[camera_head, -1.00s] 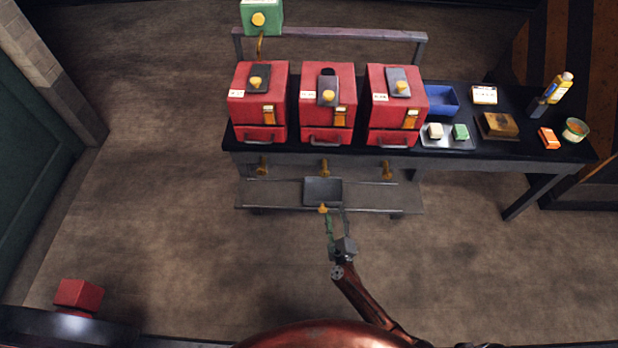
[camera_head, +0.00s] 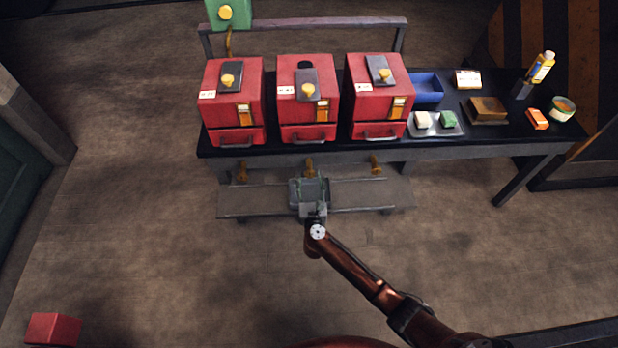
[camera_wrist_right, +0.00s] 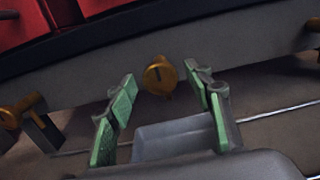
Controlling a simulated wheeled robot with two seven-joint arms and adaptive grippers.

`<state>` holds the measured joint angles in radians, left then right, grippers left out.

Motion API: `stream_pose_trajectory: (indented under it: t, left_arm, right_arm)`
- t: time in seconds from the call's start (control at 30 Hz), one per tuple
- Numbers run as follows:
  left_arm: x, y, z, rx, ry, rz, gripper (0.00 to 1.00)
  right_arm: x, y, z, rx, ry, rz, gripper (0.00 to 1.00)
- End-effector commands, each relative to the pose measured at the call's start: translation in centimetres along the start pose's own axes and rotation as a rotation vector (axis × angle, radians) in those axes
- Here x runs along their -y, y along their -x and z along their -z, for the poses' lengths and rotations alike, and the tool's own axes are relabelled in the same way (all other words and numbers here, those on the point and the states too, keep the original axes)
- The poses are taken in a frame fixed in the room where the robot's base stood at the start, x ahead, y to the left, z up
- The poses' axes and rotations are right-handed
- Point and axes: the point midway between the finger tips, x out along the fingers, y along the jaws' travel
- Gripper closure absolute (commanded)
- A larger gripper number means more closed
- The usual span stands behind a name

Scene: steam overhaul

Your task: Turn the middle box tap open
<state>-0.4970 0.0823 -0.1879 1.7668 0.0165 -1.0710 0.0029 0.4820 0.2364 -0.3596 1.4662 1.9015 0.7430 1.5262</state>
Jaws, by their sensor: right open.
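Three red boxes stand in a row on the black table; the middle box (camera_head: 307,100) has a sliding dark lid plate with a yellow knob. Below it, the brass middle tap (camera_head: 309,167) sticks out under the table edge. My right gripper (camera_head: 312,190) is open and empty, over the grey tray (camera_head: 297,186) below the tap, apart from the tap. In the right wrist view the gripper (camera_wrist_right: 165,105) shows two green-padded fingers spread wide. My left gripper is out of view.
Similar brass taps sit left (camera_head: 242,172) and right (camera_head: 376,165) of the middle one. A lower shelf (camera_head: 385,193) runs under them. A blue bin (camera_head: 428,88), small tray and bottle (camera_head: 542,67) stand at the table's right.

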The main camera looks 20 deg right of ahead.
Motion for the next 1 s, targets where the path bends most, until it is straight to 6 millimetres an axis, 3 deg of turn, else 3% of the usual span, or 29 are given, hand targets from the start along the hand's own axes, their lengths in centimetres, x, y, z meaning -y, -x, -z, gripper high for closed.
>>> stream_pose_trajectory:
  t: [0.3,0.9,1.0]
  left_arm:
    - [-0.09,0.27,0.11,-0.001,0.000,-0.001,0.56]
    - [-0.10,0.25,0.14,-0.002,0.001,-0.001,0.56]
    - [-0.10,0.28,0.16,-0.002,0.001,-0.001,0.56]
  right_arm:
    - [0.06,-0.28,0.01,0.000,0.002,0.001,0.53]
    - [0.09,-0.26,0.03,0.000,0.002,0.001,0.94]
    - [0.10,-0.25,0.03,0.000,0.003,0.001,0.95]
